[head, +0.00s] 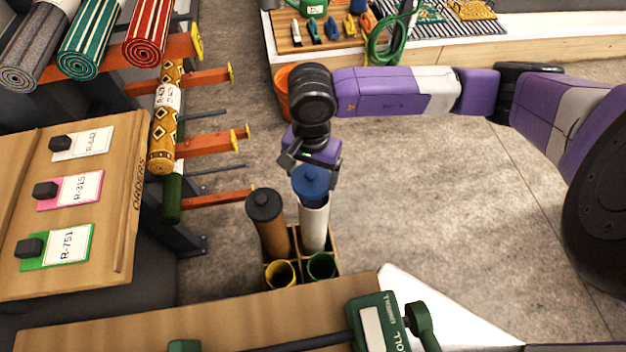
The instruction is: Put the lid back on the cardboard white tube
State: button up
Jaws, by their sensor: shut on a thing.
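The white cardboard tube (314,229) stands in the back right compartment of a divided crate (297,240), tilted little if at all. The blue lid (311,180) is at my gripper (308,166), which is shut on its far side. From this view the lid appears over the tube's top end, with a dark band, perhaps the tube's open mouth, showing just below it. I cannot tell whether the lid touches the tube. The fingertips are partly hidden behind the lid.
A brown tube with a black lid (265,207) stands left of the white one. Yellow (280,274) and green (321,266) open tubes stand in front. Orange rack arms (215,142) with rolled rugs are at left. A wooden counter (230,322) lies in front; floor at right is clear.

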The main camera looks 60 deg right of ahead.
jog(key=shift+s+d+f+m, duration=0.15)
jog(key=shift+s+d+m, duration=0.05)
jog(key=shift+m, duration=0.1)
jog(key=shift+f+b, duration=1.15)
jog(key=shift+f, duration=1.15)
jog(key=shift+f+b, duration=0.85)
jog(key=shift+b, duration=0.05)
jog(key=shift+b, duration=0.65)
jog(key=shift+f+b, duration=0.15)
jog(key=shift+b, duration=0.7)
dwell(0.5)
jog(key=o, duration=1.2)
jog(key=shift+c, duration=0.2)
